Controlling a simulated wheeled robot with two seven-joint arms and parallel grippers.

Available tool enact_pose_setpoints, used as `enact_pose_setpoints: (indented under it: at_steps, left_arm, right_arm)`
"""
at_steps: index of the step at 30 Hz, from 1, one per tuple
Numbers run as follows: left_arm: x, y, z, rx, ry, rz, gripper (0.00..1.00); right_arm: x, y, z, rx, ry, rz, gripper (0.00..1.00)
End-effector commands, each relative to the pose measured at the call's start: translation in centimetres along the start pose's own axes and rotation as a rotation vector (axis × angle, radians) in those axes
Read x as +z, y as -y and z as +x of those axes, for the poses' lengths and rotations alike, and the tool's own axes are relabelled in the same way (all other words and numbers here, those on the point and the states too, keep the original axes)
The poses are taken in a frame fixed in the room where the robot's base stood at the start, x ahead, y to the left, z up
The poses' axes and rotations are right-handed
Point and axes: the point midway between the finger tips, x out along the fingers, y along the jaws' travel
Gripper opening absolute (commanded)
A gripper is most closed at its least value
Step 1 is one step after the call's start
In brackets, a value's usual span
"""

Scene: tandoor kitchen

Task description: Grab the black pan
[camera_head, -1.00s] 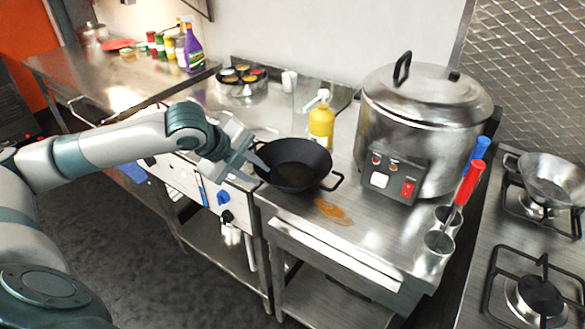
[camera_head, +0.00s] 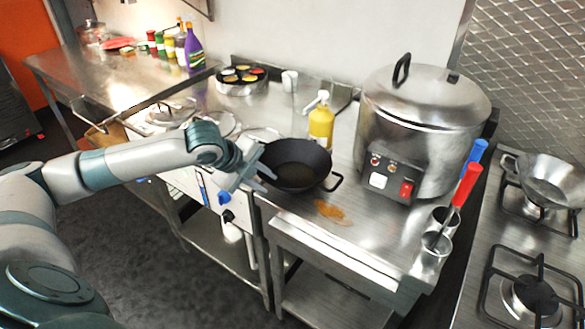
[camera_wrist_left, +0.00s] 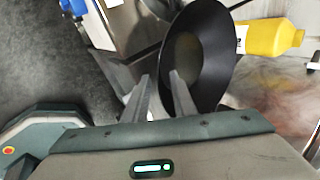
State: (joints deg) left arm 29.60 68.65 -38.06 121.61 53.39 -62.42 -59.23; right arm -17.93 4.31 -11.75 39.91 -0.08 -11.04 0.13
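The black pan (camera_head: 295,164) is a wok-like pan with a loop handle on its right side. It sits upright on the steel counter (camera_head: 300,215), left of the big pot. My left gripper (camera_head: 254,180) is at the pan's left edge, open, with its fingers apart. In the left wrist view, the fingers (camera_wrist_left: 159,84) point at the near rim of the pan (camera_wrist_left: 212,60). One finger overlaps the rim and the other lies just outside it. I cannot tell if either touches. Any handle on this side is hidden. My right gripper is out of view.
A yellow bottle (camera_head: 321,124) stands behind the pan. A large lidded steel pot (camera_head: 424,125) stands to the right. An orange-brown spill (camera_head: 332,212) lies in front of the pan. Steel cups (camera_head: 436,243) stand near the right counter edge.

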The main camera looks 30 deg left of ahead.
Motion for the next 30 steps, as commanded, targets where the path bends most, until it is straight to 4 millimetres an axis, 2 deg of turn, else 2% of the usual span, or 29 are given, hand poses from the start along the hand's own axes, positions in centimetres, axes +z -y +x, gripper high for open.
enact_pose_setpoints:
  at_steps: [2, 5, 17, 20, 21, 30]
  left_arm:
    - [0.0, 0.0, 0.5, 0.000, 0.000, 0.000, 0.24]
    - [0.0, 0.0, 0.8, 0.000, 0.001, 0.001, 0.24]
    - [0.0, 0.0, 0.7, 0.000, 0.001, 0.001, 0.24]
    - [0.0, 0.0, 0.7, 0.000, 0.001, 0.001, 0.03]
    - [0.0, 0.0, 0.7, 0.000, 0.001, 0.001, 0.00]
    - [0.0, 0.0, 0.7, 0.001, 0.001, 0.001, 0.00]
  right_arm:
    - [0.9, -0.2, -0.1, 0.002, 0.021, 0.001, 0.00]
    - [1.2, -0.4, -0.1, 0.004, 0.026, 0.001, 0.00]
    - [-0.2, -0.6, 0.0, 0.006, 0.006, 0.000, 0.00]
    - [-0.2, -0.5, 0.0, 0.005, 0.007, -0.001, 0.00]
    - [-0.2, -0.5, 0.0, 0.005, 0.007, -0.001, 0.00]
    - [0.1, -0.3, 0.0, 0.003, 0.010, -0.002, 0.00]
